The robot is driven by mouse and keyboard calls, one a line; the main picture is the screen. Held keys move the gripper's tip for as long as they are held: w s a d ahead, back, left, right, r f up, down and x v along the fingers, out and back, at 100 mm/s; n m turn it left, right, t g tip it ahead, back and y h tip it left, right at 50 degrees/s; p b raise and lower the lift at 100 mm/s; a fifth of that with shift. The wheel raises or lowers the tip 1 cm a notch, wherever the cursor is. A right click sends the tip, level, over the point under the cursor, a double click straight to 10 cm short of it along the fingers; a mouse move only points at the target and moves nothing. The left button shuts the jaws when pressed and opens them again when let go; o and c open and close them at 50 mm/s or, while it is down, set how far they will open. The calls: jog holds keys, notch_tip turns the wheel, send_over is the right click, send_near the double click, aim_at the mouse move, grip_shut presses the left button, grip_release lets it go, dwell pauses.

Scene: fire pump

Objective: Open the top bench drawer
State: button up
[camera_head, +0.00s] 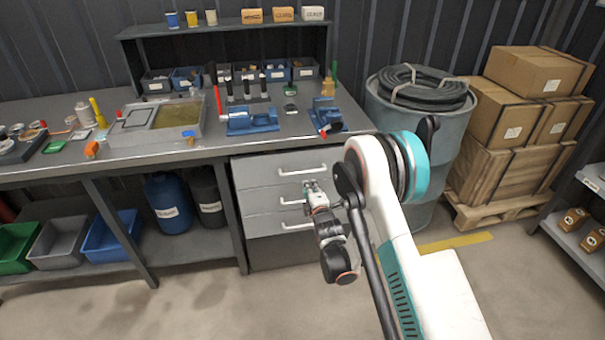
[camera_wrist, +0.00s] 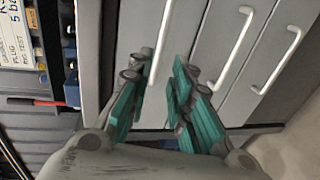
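The top bench drawer (camera_head: 258,172) is a light grey front under the right end of the workbench. It looks shut, flush with the drawers below. Its pale bar handle (camera_head: 302,170) also shows in the wrist view (camera_wrist: 162,38), where the picture is turned and the handle runs upright. My gripper (camera_head: 311,186) is in front of the drawer stack, just below the top handle in the head view. In the wrist view my gripper (camera_wrist: 160,75) is open, its teal-padded fingers either side of the handle's near end. I cannot tell whether they touch it.
Two lower drawers have similar handles, the middle (camera_head: 292,200) and the bottom (camera_head: 298,226). The bench top (camera_head: 70,158) carries trays and tools. A blue-grey drum (camera_head: 432,130) and stacked boxes (camera_head: 510,110) stand at right. The floor before the drawers is clear.

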aim_at(303, 173)
jog(key=shift+b+x, duration=1.1)
jog(key=shift+x, duration=5.8)
jog(key=shift+a, duration=0.15)
jog(key=shift+c, duration=0.6)
grip_shut()
